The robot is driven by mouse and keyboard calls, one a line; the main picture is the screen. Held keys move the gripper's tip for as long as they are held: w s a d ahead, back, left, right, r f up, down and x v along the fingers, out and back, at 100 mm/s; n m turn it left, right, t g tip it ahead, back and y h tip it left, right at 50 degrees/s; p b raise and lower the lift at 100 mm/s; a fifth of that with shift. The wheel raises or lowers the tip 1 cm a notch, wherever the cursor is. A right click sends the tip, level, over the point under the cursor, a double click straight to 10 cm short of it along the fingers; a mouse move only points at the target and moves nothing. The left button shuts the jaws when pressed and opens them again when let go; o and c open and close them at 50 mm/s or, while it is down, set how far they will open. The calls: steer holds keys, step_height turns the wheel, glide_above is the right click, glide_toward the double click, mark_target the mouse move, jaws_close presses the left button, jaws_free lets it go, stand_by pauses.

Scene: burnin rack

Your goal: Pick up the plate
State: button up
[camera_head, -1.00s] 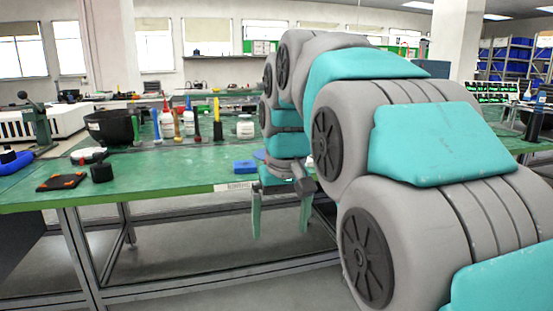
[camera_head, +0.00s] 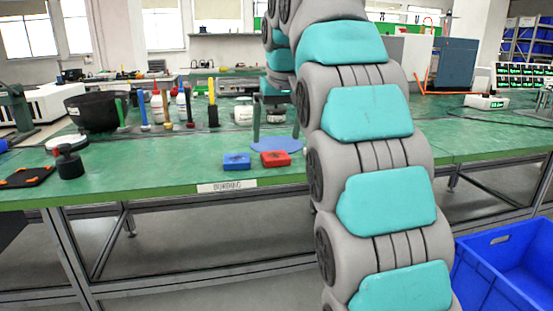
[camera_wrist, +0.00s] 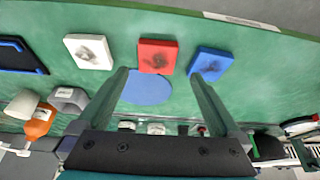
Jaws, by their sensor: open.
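The plate is a flat blue disc (camera_head: 275,145) lying on the green table, behind the red and blue blocks in the head view. In the wrist view the plate (camera_wrist: 148,90) shows between my fingers, its left part close to the left finger. My gripper (camera_head: 276,138) is open, with its fingers pointing down over the plate area; it also shows in the wrist view (camera_wrist: 160,74). Nothing is held. I cannot tell whether the fingertips touch the plate or table. My arm hides the right surroundings of the plate in the head view.
A red block (camera_head: 275,159) and a blue block (camera_head: 236,161) lie near the table's front edge. A white block (camera_wrist: 88,51) lies beside the red one. Bottles, tools and a black bowl (camera_head: 92,112) stand at left. A blue crate (camera_head: 505,265) is at lower right.

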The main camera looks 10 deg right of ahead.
mark_target(276, 155)
steer(key=shift+d+x, duration=0.15)
steer(key=shift+x, duration=1.4)
steer(key=shift+d+x, duration=0.1)
steer(key=shift+x, duration=1.45)
steer(key=shift+w, duration=0.1)
steer(key=c, duration=1.2)
steer(key=shift+c, duration=0.2)
steer(key=shift+r, duration=0.1)
